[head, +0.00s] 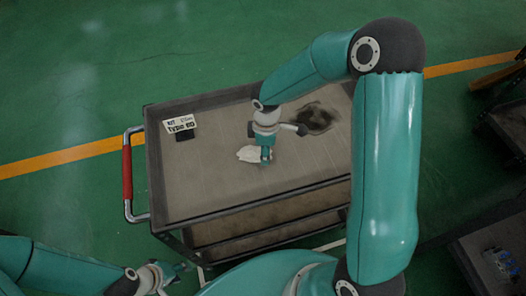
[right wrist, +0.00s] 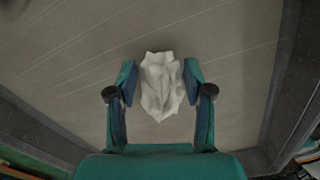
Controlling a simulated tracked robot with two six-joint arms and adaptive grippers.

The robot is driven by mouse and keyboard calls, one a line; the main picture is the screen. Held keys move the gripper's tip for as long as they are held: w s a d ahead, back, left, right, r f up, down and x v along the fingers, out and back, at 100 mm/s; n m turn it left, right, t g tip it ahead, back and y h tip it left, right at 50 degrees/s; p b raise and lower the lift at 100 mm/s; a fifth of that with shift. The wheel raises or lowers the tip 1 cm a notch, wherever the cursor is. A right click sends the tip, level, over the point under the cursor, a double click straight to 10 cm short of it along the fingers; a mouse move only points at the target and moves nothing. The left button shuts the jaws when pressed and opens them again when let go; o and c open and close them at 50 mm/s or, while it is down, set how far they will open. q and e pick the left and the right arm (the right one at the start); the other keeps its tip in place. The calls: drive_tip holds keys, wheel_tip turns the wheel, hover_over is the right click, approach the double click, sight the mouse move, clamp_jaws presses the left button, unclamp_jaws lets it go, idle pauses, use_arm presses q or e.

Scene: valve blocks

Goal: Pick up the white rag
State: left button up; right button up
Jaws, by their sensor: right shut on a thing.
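The white rag (head: 249,154) is on the top of the grey cart (head: 210,190), left of the middle of its tray. In the right wrist view the crumpled rag (right wrist: 160,85) sits between the two fingers of my right gripper (right wrist: 160,82). That gripper, also in the head view (head: 266,154), points down and is shut on the rag. I cannot see a clear gap under the rag. My left gripper (head: 180,272) is low at the left of the head view, outside the cart's front edge, and its fingers are too small to judge.
The cart has raised rims and a red handle (head: 127,172). Dark shelving (head: 505,120) stands at the far right.

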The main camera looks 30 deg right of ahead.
wheel_tip(320, 180, up, 19)
drive_tip(key=shift+p, duration=0.3)
